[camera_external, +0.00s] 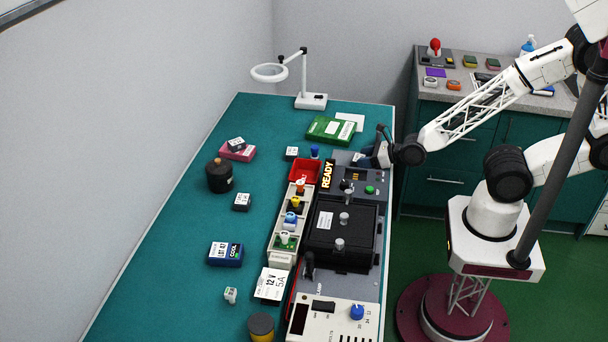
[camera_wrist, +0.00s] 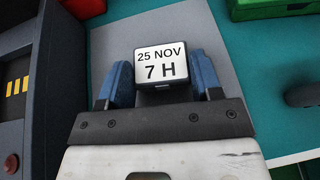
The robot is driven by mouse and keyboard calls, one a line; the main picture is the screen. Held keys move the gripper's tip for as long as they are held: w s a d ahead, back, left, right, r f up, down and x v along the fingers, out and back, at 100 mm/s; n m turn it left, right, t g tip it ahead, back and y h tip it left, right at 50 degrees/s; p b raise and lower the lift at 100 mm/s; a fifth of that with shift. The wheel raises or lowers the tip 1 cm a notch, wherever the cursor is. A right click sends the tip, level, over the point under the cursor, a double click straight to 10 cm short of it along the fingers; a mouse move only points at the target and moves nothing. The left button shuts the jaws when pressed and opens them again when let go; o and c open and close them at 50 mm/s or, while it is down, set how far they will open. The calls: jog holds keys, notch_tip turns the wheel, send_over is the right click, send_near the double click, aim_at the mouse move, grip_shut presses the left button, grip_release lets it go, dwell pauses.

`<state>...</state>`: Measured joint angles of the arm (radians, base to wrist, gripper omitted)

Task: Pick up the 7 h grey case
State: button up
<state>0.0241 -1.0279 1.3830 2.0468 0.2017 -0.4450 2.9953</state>
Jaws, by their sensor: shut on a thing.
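The 7 h grey case (camera_wrist: 162,66) is a small dark box with a white label reading "25 NOV 7 H" in the wrist view. My gripper (camera_wrist: 160,80) has its blue fingers on both sides of the case and is shut on it. In the outside view my gripper (camera_external: 364,158) is low at the right edge of the green table, beyond the black machine. The case cannot be made out clearly there. Whether it touches the surface below, I cannot tell.
A grey panel with a READY sign (camera_external: 327,175) and a red bin (camera_external: 304,172) stand beside my gripper. A green box (camera_external: 331,130) lies behind it. A black fixture box (camera_external: 340,235) stands in front. The table's left side has free room between scattered cases.

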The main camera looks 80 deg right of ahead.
jog(key=shift+r, duration=0.75)
notch_tip(320, 180, up, 2)
jog(key=shift+r, duration=0.1)
jog(key=s+r, duration=0.1)
jog(key=s, duration=1.5)
jog(key=shift+a+r, duration=0.15)
jog(key=shift+a, duration=0.25)
jog(key=shift+w+r, duration=0.1)
